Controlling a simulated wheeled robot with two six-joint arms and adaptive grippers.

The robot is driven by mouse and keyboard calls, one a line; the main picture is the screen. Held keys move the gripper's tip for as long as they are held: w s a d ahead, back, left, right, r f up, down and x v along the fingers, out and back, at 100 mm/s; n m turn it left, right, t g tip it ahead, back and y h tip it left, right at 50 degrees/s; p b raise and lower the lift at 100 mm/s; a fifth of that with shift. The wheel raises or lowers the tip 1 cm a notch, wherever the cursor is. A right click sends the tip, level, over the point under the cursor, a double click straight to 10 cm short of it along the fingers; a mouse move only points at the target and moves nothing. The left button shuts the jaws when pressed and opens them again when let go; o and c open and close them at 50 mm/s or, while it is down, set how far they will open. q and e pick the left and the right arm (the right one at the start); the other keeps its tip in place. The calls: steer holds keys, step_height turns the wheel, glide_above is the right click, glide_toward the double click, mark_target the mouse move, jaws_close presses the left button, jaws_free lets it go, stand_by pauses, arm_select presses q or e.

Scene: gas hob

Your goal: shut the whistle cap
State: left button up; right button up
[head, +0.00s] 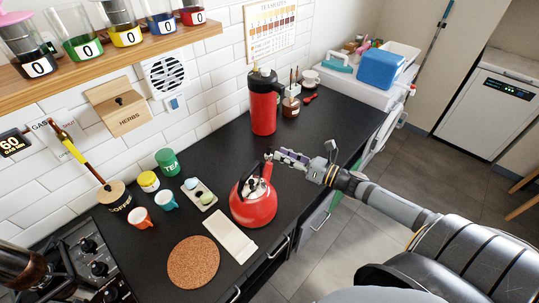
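A red kettle (253,203) stands on the dark counter (215,165), with a dark handle and lid parts on top. Its red spout (267,171) points up towards the back right. My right gripper (270,156) reaches in from the right, with its fingertips at or just above the spout's tip. The whistle cap is too small and too covered by the fingers to make out, so I cannot tell its position or whether the fingers touch it. The finger gap cannot be made out either. My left gripper is not in view.
A tall red flask (264,103) stands behind the gripper. A white cloth (230,236), a cork mat (193,262) and a small tray (200,195) lie near the kettle. Cups, tins and a gas hob (85,262) are at left. A shelf with jars overhangs the upper left.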

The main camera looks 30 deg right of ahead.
mark_target(269, 148)
steer(key=b+x, duration=0.1)
steer(key=x, duration=0.4)
steer(key=shift+w+r, duration=0.1)
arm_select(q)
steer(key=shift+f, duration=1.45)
arm_select(e)
steer(key=shift+w+a, duration=0.25)
steer(key=shift+w, duration=0.1)
steer(key=shift+c, duration=0.3)
jaws_close()
